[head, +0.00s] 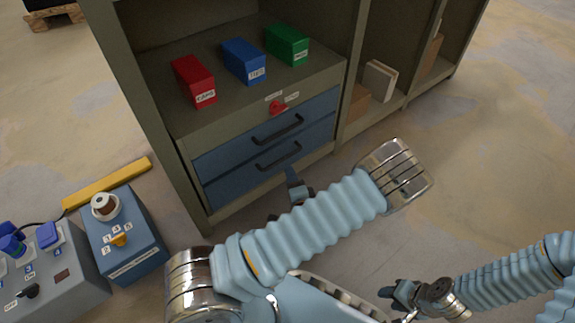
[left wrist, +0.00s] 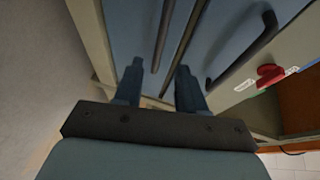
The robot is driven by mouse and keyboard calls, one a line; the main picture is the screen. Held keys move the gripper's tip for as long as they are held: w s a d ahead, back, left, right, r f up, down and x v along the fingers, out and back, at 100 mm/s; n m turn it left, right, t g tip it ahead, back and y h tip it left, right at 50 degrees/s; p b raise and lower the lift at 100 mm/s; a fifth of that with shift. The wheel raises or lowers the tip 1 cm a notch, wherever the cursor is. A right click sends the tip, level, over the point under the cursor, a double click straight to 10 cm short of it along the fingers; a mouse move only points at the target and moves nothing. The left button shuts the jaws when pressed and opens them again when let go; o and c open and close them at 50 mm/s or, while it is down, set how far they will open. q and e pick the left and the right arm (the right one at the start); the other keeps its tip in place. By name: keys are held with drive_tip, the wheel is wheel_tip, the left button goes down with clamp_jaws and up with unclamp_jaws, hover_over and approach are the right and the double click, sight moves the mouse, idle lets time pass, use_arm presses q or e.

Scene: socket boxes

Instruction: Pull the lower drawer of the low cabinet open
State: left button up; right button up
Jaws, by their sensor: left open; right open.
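The low cabinet (head: 185,143) has two blue drawers, both flush with its front. The lower drawer (head: 228,187) has a dark bar handle (head: 278,157); the upper drawer (head: 225,155) has a similar one. In the head view my left gripper (head: 287,195) is just in front of and below the lower handle, partly hidden by my arm. In the left wrist view my left gripper (left wrist: 158,75) is open, its fingers pointing at the drawer front with dark bars between them; contact cannot be told. My right gripper (head: 392,298) is open and empty, low at the right.
Red (head: 194,81), blue (head: 244,61) and green (head: 287,45) boxes stand on the shelf above the drawers. A red knob (head: 277,107) sits above the upper handle. Control boxes (head: 124,235) and a yellow bar (head: 106,184) are at the left. Floor right of the cabinet is clear.

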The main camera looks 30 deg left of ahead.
sight(284, 160)
use_arm(q)
drive_tip(key=b+x, duration=0.1)
drive_tip(key=x, duration=0.6)
drive_tip(key=shift+w+a, duration=0.15)
drive_tip(key=shift+w, duration=0.05)
drive_tip(key=shift+f, duration=0.1)
clamp_jaws()
